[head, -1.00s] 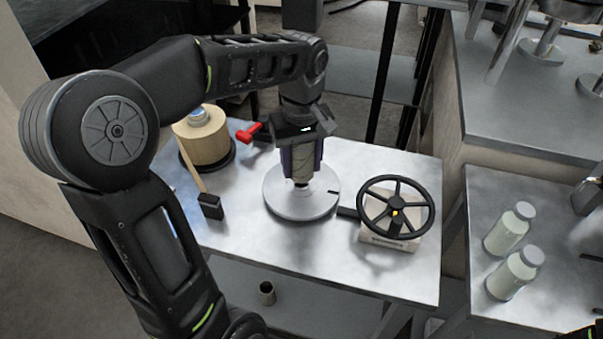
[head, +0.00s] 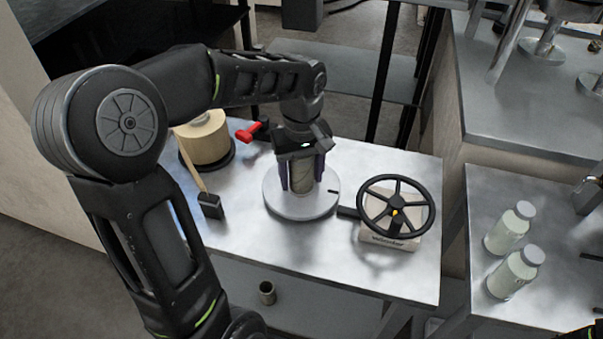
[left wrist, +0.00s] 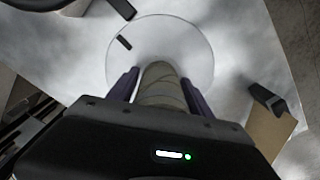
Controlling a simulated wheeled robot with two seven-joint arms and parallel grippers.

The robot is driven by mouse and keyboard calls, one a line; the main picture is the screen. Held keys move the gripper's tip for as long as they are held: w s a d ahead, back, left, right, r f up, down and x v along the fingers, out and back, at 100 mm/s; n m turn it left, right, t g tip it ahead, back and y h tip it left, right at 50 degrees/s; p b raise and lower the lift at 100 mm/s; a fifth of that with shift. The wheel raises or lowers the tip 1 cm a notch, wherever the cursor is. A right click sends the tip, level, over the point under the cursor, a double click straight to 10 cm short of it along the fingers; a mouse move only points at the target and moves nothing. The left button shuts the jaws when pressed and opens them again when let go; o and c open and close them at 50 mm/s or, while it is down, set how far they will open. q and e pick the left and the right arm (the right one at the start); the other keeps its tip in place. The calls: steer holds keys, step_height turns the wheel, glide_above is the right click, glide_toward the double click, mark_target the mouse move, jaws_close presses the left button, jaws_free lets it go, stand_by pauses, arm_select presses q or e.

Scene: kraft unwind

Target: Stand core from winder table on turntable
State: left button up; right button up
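The core (head: 302,178), a brownish cardboard tube, stands upright on the round grey turntable (head: 285,205). My left gripper (head: 302,172) points down around the core's upper part, one purple finger on each side. In the left wrist view the core (left wrist: 160,88) is between the two fingers (left wrist: 160,84), with narrow gaps beside it near the fingertips, so the gripper looks open. The turntable (left wrist: 190,45) lies beyond the fingertips. The core's top is hidden by the gripper. My right gripper is not in view.
A kraft roll (head: 205,140) with a red handle (head: 249,132) nearby stands at the table's back left. A black handwheel (head: 396,208) is right of the turntable. A short tube (head: 267,292) is on the lower shelf. Two pale bottles (head: 510,230) stand on the right table.

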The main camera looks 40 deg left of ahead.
arm_select(q)
steer(key=shift+o, duration=1)
steer(key=shift+r, duration=0.1)
step_height(320, 180, up, 11)
steer(key=shift+r+p, duration=0.1)
steer(key=shift+p, duration=0.6)
steer(key=shift+r, duration=0.5)
steer(key=shift+f, duration=0.1)
